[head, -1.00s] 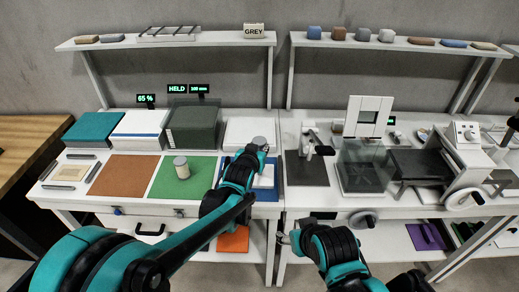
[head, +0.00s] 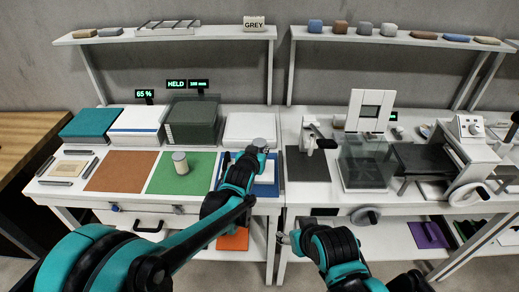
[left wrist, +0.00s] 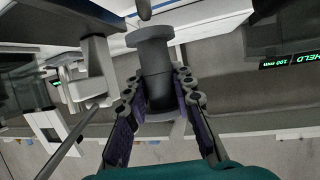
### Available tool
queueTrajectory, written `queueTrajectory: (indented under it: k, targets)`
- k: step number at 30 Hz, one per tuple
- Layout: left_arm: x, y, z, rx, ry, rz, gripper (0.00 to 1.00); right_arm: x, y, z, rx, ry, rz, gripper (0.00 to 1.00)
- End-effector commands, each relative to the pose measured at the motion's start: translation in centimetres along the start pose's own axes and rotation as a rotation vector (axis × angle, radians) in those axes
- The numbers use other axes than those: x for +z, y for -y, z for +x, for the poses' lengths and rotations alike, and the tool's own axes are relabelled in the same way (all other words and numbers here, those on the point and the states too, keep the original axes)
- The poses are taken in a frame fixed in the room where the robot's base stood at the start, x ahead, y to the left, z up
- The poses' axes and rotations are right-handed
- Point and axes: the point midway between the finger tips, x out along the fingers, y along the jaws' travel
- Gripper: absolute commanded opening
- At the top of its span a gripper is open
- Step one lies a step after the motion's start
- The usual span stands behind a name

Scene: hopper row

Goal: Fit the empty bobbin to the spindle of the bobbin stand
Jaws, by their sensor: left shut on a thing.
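A dark grey bobbin (left wrist: 153,65) with a wide end flange is between the fingers of my left gripper (left wrist: 158,92), which is shut on its body. In the head view my left gripper (head: 257,150) is above the bench, over the blue-edged area, with the grey end of the bobbin (head: 261,142) showing at its tip. In the left wrist view a rounded grey tip (left wrist: 144,9) shows just beyond the flange; I cannot tell if it is the stand's spindle or whether it touches. My right gripper (head: 283,238) is low in front of the bench; its finger opening is unclear.
A tan cylinder with a grey top (head: 181,163) stands on the green mat (head: 205,166). A brown mat (head: 121,171) lies to its left. A grey-white device (head: 308,137) stands by the black mat (head: 307,168), with a clear box (head: 364,164) farther right.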

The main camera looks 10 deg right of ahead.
Motion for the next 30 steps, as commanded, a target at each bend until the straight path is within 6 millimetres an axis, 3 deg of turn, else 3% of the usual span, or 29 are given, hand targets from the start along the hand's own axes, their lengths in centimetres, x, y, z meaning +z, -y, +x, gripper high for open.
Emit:
queueTrajectory:
  k: [30]
  targets:
    - [2.4, 0.0, 1.0, 0.000, 0.000, 0.000, 0.00, 1.2, 0.0, 1.7, 0.000, 0.000, 0.000, 0.59]
